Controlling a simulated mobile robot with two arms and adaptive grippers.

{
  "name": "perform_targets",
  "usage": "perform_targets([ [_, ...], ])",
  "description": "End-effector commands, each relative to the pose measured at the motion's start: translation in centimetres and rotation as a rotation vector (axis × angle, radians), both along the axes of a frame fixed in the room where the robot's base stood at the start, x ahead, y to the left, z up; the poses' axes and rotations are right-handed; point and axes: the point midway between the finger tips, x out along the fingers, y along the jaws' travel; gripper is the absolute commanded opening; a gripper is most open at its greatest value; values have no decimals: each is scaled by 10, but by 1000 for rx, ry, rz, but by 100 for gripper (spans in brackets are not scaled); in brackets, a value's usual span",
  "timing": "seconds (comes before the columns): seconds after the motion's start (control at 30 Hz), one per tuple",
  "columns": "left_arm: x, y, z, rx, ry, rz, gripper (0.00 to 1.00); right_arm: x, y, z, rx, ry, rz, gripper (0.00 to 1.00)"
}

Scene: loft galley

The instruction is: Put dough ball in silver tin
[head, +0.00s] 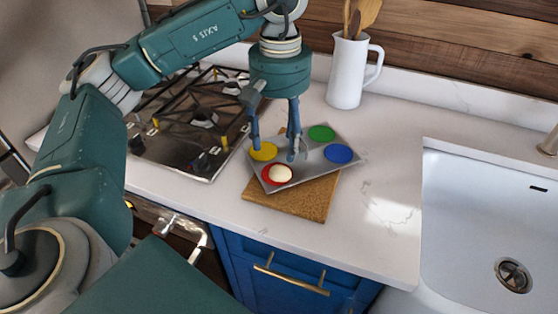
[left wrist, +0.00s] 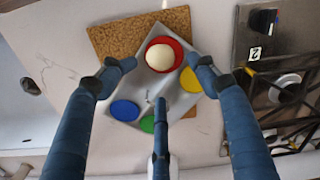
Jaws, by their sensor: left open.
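The silver tin (head: 292,143) is a grey tray with four-sided outline, lying tilted in plan on a cork board (head: 300,200). It holds a red round liner (head: 266,174), a yellow one (head: 263,152), a green one (head: 321,133) and a blue one (head: 339,153). The pale dough ball (head: 280,174) sits in the red liner; it also shows in the left wrist view (left wrist: 159,57). My left gripper (head: 275,147) is open above the tin, fingers spread, pointing down. In the left wrist view its fingers frame the tin, with nothing between them. My right gripper is out of view.
A gas stove (head: 190,120) lies left of the tin. A white jug (head: 347,75) with wooden utensils stands behind it. A white sink (head: 490,220) is at the right. The counter (head: 385,200) between cork board and sink is clear.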

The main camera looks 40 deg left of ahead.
Motion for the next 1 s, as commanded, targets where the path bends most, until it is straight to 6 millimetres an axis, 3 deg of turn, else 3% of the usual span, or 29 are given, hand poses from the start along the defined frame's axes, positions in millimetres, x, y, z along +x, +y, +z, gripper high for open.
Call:
perform_targets([
  [0.1, 1, 0, 22, -1, -4, -1, 60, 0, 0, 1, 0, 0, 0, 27],
  [0.2, 1, 0, 32, 0, -2, 0, 60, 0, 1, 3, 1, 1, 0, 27],
  [0.87, 0, -1, 38, -1, -2, -1, 60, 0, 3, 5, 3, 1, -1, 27],
  [1.0, 0, -1, 59, -1, -2, -1, 60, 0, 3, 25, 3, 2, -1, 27],
])
